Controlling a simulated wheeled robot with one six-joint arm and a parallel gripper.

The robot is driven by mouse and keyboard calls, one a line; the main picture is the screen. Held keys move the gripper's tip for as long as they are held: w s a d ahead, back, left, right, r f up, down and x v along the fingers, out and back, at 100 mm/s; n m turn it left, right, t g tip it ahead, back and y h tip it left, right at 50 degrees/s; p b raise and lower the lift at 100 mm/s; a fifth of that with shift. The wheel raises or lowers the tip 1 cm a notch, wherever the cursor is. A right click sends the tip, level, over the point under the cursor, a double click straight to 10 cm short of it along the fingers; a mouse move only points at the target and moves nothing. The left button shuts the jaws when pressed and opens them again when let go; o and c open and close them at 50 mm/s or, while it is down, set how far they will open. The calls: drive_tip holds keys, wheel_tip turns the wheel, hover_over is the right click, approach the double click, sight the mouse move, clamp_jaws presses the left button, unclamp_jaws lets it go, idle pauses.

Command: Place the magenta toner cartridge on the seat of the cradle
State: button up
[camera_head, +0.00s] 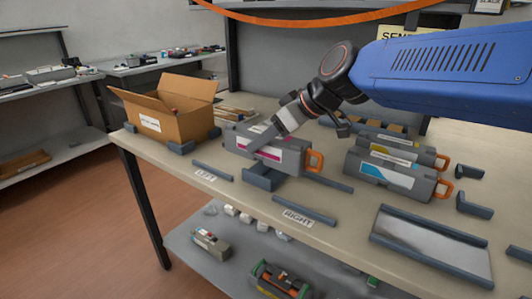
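The magenta toner cartridge (240,144) is a grey block with a white and magenta label and an orange handle at its right end. It stands near the middle of the workbench. A low dark grey piece (262,180), which looks like part of the cradle, shows below and in front of it. I cannot tell whether the cartridge rests on this piece or is held above or behind it. My gripper (262,142) reaches down from the upper right onto the cartridge and covers part of its top and front. Its fingertips are too small to tell whether they are shut on it.
A cyan-labelled cartridge (385,176) stands to the right with another behind it. A cardboard box (165,118) stands at the left. Low grey rails lie beside LEFT and RIGHT labels (298,217). A grey tray (430,243) lies front right. The lower shelf holds loose items.

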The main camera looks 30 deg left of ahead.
sight(282, 140)
drive_tip(key=shift+f, duration=1.9)
drive_tip(key=o, duration=1.7)
drive_tip(key=shift+f, duration=0.15)
drive_tip(key=shift+r, duration=0.2)
drive_tip(key=v, duration=1)
drive_tip(key=shift+d+r, duration=0.2)
drive_tip(key=shift+r, duration=0.05)
drive_tip(key=shift+d+r, duration=0.45)
drive_tip(key=shift+d, duration=0.05)
